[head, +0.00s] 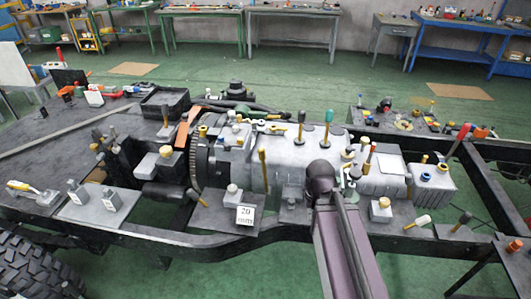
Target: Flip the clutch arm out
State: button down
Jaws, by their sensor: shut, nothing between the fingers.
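A grey gearbox (285,165) with a dark ribbed round housing (205,165) at its left end lies across the chassis frame. Several levers stand on or near it, and I cannot tell which one is the clutch arm. An upright yellow-orange lever (263,170) stands in front of the gearbox. A short lever with a yellowish end (195,194) sits low by the round housing. An orange flat piece (187,127) leans above the housing's left side. My purple arm rises from the bottom and its dark joint covers part of the gearbox. My gripper is not visible.
Small grey blocks (112,199) lie on the left plate. The dark front rail (200,243) and a tyre (38,268) border the near side. Workbenches (292,14) stand far behind open green floor.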

aim_at(261, 154)
jog(key=z, duration=0.5)
jog(key=k, duration=0.9)
jog(key=u, duration=0.65)
jog(key=i, duration=1)
jog(key=u, duration=0.05)
